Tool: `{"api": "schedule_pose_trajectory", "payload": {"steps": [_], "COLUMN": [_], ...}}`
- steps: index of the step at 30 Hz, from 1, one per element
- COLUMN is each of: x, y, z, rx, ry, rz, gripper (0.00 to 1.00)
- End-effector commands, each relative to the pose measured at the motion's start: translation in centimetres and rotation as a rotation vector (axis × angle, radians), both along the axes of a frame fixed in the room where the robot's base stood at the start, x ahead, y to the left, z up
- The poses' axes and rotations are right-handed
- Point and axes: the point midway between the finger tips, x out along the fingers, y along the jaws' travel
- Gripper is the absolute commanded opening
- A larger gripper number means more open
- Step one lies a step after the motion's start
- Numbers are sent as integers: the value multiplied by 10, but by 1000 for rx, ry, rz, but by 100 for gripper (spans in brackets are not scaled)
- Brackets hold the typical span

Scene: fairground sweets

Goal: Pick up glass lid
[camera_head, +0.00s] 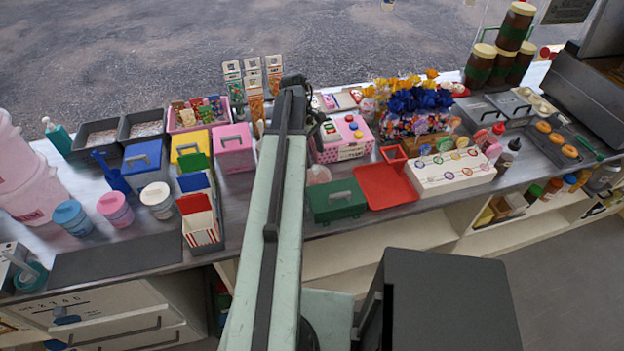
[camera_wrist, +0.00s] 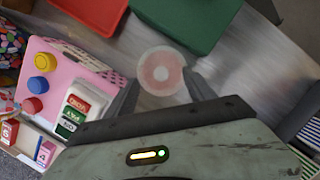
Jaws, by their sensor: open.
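A round, translucent disc with a pinkish middle, which looks like the glass lid (camera_wrist: 161,71), lies on the metal counter in the wrist view. In the head view it seems to be the pale pinkish, see-through shape (camera_head: 319,174) just right of my arm. My gripper (camera_wrist: 161,80) is open, with one dark finger on each side of the lid's near edge. I cannot tell whether the fingers touch it. In the head view my arm hides the gripper's fingers.
A green box (camera_head: 337,199) and red tray (camera_head: 386,185) sit close to the lid. A pink box with coloured knobs (camera_wrist: 65,80) stands left of the gripper in the wrist view. Bare counter (camera_wrist: 250,60) lies to the lid's right there.

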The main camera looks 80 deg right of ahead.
Motion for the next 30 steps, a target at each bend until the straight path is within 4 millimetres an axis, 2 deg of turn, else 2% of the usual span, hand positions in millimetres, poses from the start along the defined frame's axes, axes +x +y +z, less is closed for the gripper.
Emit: {"api": "schedule_pose_trajectory", "payload": {"steps": [1, 3, 8, 10, 18, 26, 28, 30], "x": [0, 0, 1, 1, -4, -6, -6, -6], "y": [1, 2, 3, 3, 4, 5, 5, 5], "z": [-13, -21, -20, -26, -70, -70, -69, -69], "rx": [0, -1, -1, 0, 0, 0, 0, 0], "ry": [0, 0, 0, 0, 0, 0, 0, 0], "rz": [2, 4, 9, 9, 9, 11, 11, 11], "gripper": [63, 63, 63, 63, 63, 63, 49, 29]}}
